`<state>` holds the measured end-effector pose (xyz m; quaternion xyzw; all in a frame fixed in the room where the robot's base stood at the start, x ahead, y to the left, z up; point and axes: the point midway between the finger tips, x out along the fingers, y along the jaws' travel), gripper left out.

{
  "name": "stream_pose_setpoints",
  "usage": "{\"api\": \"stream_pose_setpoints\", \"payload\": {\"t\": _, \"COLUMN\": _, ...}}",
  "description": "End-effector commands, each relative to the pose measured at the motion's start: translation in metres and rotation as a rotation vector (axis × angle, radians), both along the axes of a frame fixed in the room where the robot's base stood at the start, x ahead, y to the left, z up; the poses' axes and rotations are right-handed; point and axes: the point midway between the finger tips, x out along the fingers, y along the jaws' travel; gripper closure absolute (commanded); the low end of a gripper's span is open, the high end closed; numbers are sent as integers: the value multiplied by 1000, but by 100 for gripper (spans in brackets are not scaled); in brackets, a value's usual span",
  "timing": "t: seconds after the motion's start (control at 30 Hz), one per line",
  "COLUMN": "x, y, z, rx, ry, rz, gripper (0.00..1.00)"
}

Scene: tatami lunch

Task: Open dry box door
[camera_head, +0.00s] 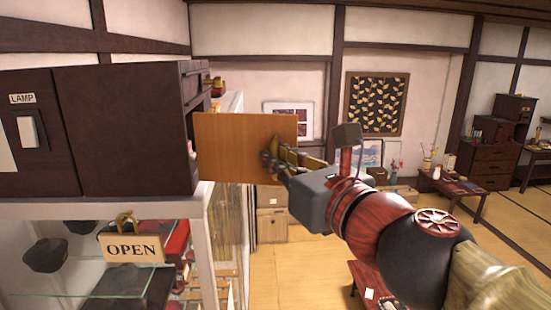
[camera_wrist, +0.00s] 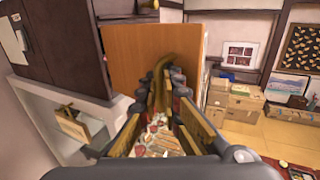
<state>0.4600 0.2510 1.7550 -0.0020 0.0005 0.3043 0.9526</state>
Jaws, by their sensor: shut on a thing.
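The dry box appears to be the dark cabinet (camera_head: 130,125) at the left of the head view; it also shows in the wrist view (camera_wrist: 75,55). Its orange-brown wooden door (camera_head: 232,148) stands out from the cabinet's right end, so it is open at least part way. In the wrist view the door panel (camera_wrist: 140,48) rises just ahead of my gripper (camera_wrist: 163,75). The fingers hide part of the handle. The cabinet's inside is mostly hidden.
A glass display case (camera_head: 205,235) with an OPEN sign (camera_head: 133,248) stands below the cabinet. Cardboard boxes (camera_wrist: 235,97) sit by the back wall. A low table (camera_head: 455,188) and drawers (camera_head: 490,165) stand at the right. Tatami floor (camera_head: 300,270) is open between them.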

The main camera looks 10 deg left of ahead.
Motion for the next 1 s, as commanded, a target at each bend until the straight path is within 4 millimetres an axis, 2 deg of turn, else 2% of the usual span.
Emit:
{"api": "stream_pose_setpoints", "payload": {"t": 0.1, "x": -2, "y": 0, "z": 5, "rx": 0, "ry": -9, "rz": 2, "gripper": 100}}
{"api": "stream_pose_setpoints", "payload": {"t": 0.13, "x": -2, "y": 0, "z": 5, "rx": 1, "ry": -8, "rz": 1, "gripper": 93}}
{"api": "stream_pose_setpoints", "payload": {"t": 0.2, "x": -2, "y": 0, "z": 5, "rx": 1, "ry": -8, "rz": 1, "gripper": 89}}
{"api": "stream_pose_setpoints", "payload": {"t": 0.63, "x": -7, "y": -5, "z": 6, "rx": 2, "ry": -10, "rz": -1, "gripper": 89}}
{"api": "stream_pose_setpoints", "payload": {"t": 0.77, "x": -22, "y": -17, "z": 6, "rx": 3, "ry": -10, "rz": -4, "gripper": 89}}
{"api": "stream_pose_setpoints", "payload": {"t": 1.0, "x": -63, "y": -46, "z": 5, "rx": 1, "ry": -10, "rz": -5, "gripper": 89}}
